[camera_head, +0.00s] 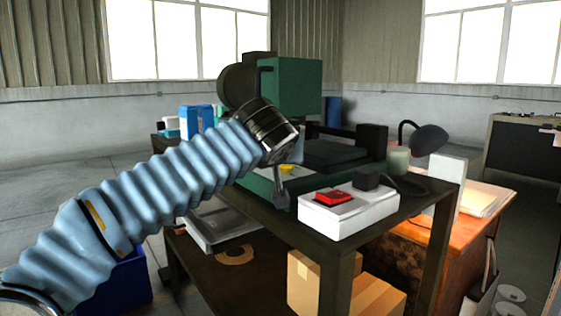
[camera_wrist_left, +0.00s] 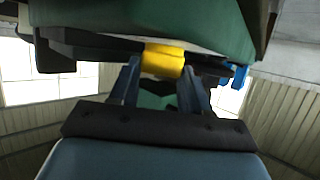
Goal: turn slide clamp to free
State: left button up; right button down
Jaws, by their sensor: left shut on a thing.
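A yellow piece, which I take to be the slide clamp (camera_wrist_left: 162,60), sits at the underside of a dark bar in the left wrist view. My left gripper (camera_wrist_left: 160,72) is shut on it, with one finger on each side. In the head view, a small yellow patch (camera_head: 288,168) shows just beyond my left wrist, low on the green machine (camera_head: 290,86). The arm and wrist hide much of the area around it. Which way the clamp is turned cannot be told. My right gripper is not in view.
A white box (camera_head: 349,218) with a red item (camera_head: 334,197) on top stands at the bench's near edge. A desk lamp (camera_head: 428,138) and a pale green jar (camera_head: 398,160) stand at the right. Blue boxes (camera_head: 197,119) stand behind my arm.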

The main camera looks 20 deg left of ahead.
pick_arm(q)
jog(key=shift+d+f+n+y, duration=0.1)
jog(key=shift+d+n+y, duration=0.05)
jog(key=shift+n+y, duration=0.4)
jog(key=shift+y, duration=0.25)
jog(key=o, duration=1.1)
jog(key=shift+c, duration=0.2)
jog(key=b+v, duration=0.1)
jog(key=v, duration=1.2)
jog(key=shift+s+d+r, duration=0.15)
jog(key=shift+s+r, duration=0.1)
jog(key=shift+r, duration=0.1)
